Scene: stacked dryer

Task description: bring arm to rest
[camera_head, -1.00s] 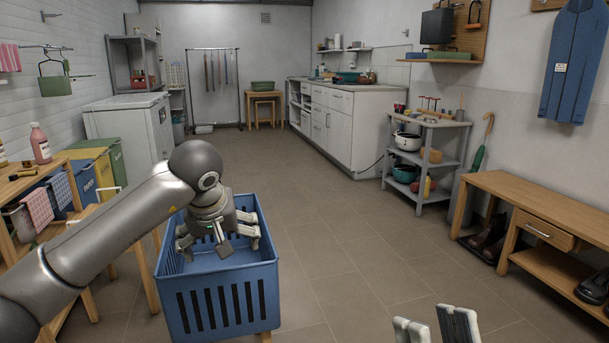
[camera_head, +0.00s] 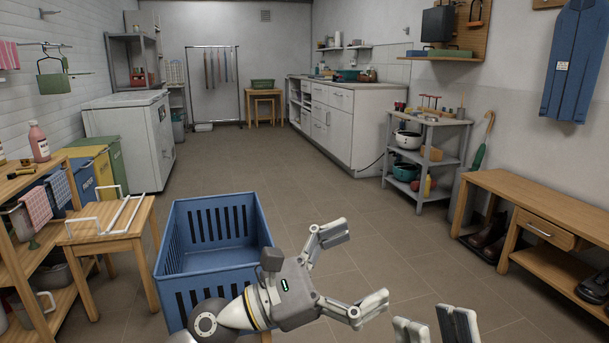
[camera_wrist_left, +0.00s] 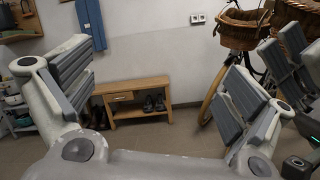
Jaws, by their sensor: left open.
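My left arm enters at the bottom of the head view, and its gripper (camera_head: 352,268) points right, beside the near right corner of the blue basket (camera_head: 215,285). Its two fingers are spread wide with nothing between them. The left wrist view shows the same open fingers (camera_wrist_left: 160,85) with room between them. My right gripper (camera_head: 435,328) shows only its fingertips at the bottom edge of the head view. They stand apart with a gap and nothing visible between them. The visible inside of the blue basket looks empty.
A small wooden table (camera_head: 110,235) with a white rack stands left of the basket. A wooden bench (camera_head: 545,215) with shoes below is at the right. A grey shelf cart (camera_head: 425,165) stands farther back. The middle floor is clear. A bicycle basket (camera_wrist_left: 240,32) shows in the wrist view.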

